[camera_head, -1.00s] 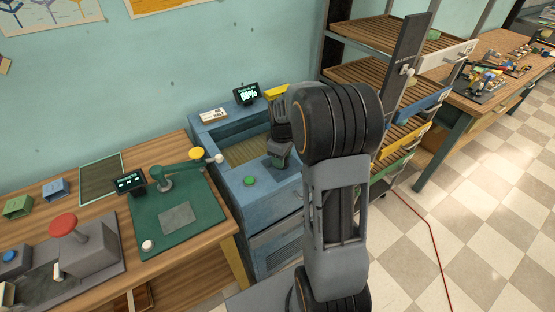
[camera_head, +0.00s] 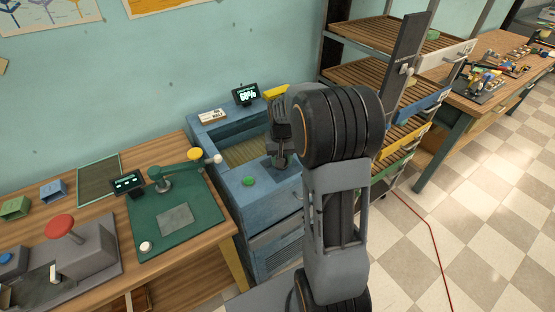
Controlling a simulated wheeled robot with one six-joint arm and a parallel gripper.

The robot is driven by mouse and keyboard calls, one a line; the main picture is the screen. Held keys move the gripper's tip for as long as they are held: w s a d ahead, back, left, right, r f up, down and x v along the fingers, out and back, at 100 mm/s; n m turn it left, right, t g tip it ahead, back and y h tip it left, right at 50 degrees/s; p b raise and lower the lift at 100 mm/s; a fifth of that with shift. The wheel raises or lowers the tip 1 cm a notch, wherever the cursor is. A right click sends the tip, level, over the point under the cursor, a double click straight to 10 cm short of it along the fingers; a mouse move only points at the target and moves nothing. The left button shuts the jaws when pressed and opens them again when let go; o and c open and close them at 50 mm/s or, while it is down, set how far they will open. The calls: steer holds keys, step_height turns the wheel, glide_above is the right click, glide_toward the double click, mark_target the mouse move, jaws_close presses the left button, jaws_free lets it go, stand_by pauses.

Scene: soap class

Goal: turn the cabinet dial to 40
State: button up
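The blue cabinet (camera_head: 262,190) stands in the middle, against the wall, with an open recess in its top. A small black display (camera_head: 245,94) at its back shows a reading that looks like 60%. A green button (camera_head: 249,181) sits on its front top surface. My gripper (camera_head: 279,162) points down over the right part of the cabinet top. My arm hides that part, and I cannot make out the dial. The fingers are small and partly hidden, so I cannot tell whether they are open or shut on something.
A wooden bench at left holds a green board (camera_head: 178,220) with a lever, and a grey press with a red knob (camera_head: 60,226). A slatted rack (camera_head: 362,36) with coloured drawer fronts stands close right of my arm. Checkered floor (camera_head: 475,225) is open at right.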

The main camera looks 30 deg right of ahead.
steer(key=m, duration=0.4)
steer(key=shift+s+f, duration=0.25)
steer(key=shift+m, duration=2)
steer(key=o, duration=0.9)
steer(key=shift+r, duration=0.15)
steer(key=shift+w, duration=0.1)
steer(key=shift+r, duration=0.2)
step_height(320, 180, up, 14)
steer(key=shift+f, duration=0.25)
